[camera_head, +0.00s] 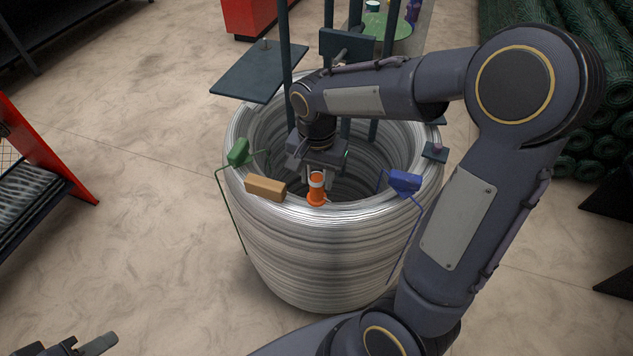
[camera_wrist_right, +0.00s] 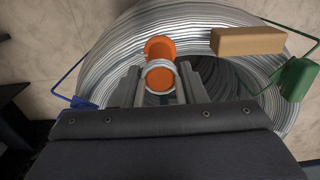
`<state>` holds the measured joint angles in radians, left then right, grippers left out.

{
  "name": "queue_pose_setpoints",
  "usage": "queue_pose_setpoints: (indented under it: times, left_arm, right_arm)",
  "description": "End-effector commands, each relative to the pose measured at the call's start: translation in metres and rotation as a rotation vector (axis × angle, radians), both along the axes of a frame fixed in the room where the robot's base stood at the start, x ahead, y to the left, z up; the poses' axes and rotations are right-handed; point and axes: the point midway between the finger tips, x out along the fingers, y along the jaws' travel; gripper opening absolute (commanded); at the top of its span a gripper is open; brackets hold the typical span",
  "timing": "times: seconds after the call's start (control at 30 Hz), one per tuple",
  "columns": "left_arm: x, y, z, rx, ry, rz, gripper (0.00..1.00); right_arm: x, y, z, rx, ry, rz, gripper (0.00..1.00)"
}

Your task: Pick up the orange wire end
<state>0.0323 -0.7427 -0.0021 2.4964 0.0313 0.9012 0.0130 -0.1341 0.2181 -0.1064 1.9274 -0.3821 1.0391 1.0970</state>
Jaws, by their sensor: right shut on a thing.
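The orange wire end (camera_head: 317,198) is a small orange plug with a pale band, at the near rim of the big silver wire coil (camera_head: 330,250). My right gripper (camera_head: 318,181) comes down over the coil and is shut on it. In the right wrist view the orange wire end (camera_wrist_right: 159,47) shows between and beyond the two fingers of the right gripper (camera_wrist_right: 160,80). My left gripper (camera_head: 88,346) is only partly in view at the bottom left, far from the coil; its jaw opening is unclear.
On the coil's rim sit a tan block (camera_head: 265,188), a green clip (camera_head: 238,152) with green wire, and a blue clip (camera_head: 404,182) with blue wire. Dark upright posts (camera_head: 285,40) rise from the coil. A red-framed rack (camera_head: 45,150) stands left. The floor between is clear.

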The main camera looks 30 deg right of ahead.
Motion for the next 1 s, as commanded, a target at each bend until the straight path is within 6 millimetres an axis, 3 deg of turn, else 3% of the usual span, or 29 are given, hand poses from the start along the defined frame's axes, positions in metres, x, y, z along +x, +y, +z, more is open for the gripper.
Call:
queue_pose_setpoints:
  times: [0.2,0.5,0.7,1.0]
  left_arm:
    - [0.000,0.000,-0.003,0.000,0.000,0.000,0.36]
    - [0.000,0.000,-0.011,0.000,0.000,0.000,0.36]
    - [0.000,0.000,-0.012,0.000,0.000,0.000,0.36]
    - [0.000,0.000,-0.012,0.000,0.000,0.000,0.36]
  right_arm:
    - [-0.042,0.016,0.053,0.003,-0.008,0.005,0.12]
    - [-0.105,0.038,0.081,0.001,-0.003,0.003,0.12]
    - [-0.124,0.044,0.090,0.000,0.000,0.002,0.12]
    - [-0.128,0.046,0.091,0.000,0.003,0.001,0.12]
